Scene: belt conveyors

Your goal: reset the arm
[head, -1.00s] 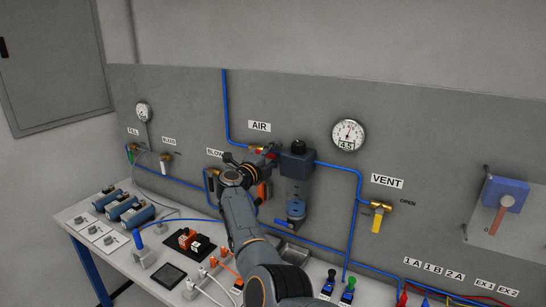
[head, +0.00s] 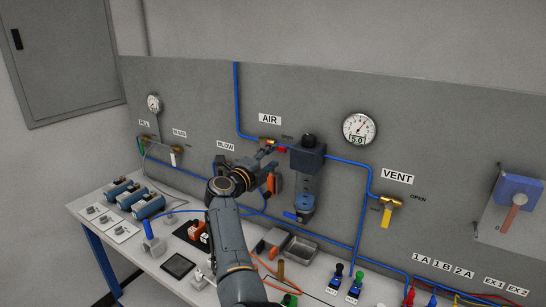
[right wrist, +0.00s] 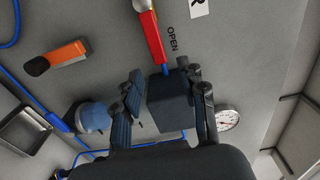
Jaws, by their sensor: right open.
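My right gripper (head: 266,152) is near the AIR valve on the grey panel, to the left of the dark filter-regulator (head: 308,158). In the right wrist view my right gripper (right wrist: 162,98) has its two fingers apart, with the regulator's dark block (right wrist: 172,102) showing behind the gap. The fingers hold nothing that I can see. The AIR valve's red handle (right wrist: 149,35) lies beyond the fingertips, beside the word OPEN; it also shows in the head view (head: 281,150). My left gripper is in neither view.
The VENT valve with a yellow handle (head: 386,217) is to the right. A round gauge (head: 359,129) reads 5.0. Blue tubes (head: 237,100) run along the panel. The bench below holds blue cylinders (head: 148,206), a grey tray (head: 299,249) and coloured connectors. An orange handle (right wrist: 62,56) sticks out near the gripper.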

